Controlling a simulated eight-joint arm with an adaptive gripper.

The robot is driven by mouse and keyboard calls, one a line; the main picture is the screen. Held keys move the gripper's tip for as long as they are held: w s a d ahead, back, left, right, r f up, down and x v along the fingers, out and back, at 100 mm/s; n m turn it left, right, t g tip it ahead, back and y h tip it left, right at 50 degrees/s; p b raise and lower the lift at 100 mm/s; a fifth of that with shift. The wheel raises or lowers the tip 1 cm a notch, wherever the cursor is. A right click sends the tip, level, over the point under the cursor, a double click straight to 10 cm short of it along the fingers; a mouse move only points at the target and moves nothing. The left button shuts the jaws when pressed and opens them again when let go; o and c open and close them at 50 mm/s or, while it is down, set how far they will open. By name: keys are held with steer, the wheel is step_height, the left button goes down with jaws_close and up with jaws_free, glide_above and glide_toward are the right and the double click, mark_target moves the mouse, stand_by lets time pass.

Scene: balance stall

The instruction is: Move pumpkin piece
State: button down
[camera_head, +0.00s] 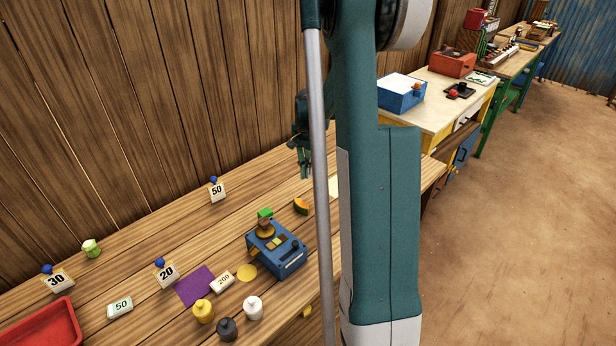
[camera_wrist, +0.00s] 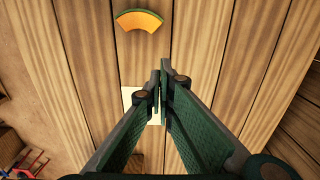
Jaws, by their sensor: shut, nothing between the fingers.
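The pumpkin piece (camera_head: 301,206) is an orange wedge with a dark green rind. It lies on the wooden table, just right of the blue balance (camera_head: 276,252). In the wrist view the pumpkin piece (camera_wrist: 139,21) lies flat near the top edge, rind upward in the picture, beyond my fingertips and apart from them. My gripper (camera_wrist: 161,80) is shut with nothing between the fingers. In the head view my gripper (camera_head: 305,168) hangs above the table, up and behind the pumpkin piece, partly hidden by my arm.
A pale card (camera_wrist: 127,98) lies under my fingers, partly hidden. On the table stand number cards (camera_head: 218,192), a purple mat (camera_head: 194,287), yellow (camera_head: 203,312), black (camera_head: 227,330) and white (camera_head: 253,308) weights, and a red tray (camera_head: 42,330). A wooden wall rises behind.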

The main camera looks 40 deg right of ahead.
stand_by(0.4)
steer(key=m+p, duration=0.3)
steer(key=m, duration=0.7)
glide_above(316, 213)
steer(key=s+d, duration=0.3)
steer(key=shift+s+r, duration=0.1)
steer(key=shift+r, duration=0.15)
steer(key=shift+f, duration=0.1)
step_height(316, 213, down, 10)
steer(key=shift+r+b, duration=0.2)
steer(key=shift+b, duration=0.6)
steer(key=shift+w+a+f, duration=0.2)
steer(key=shift+w, duration=0.1)
steer(key=shift+w+a+r, duration=0.1)
steer(key=shift+w+a, duration=1.05)
steer(key=shift+w, duration=0.1)
steer(key=shift+w, duration=0.1)
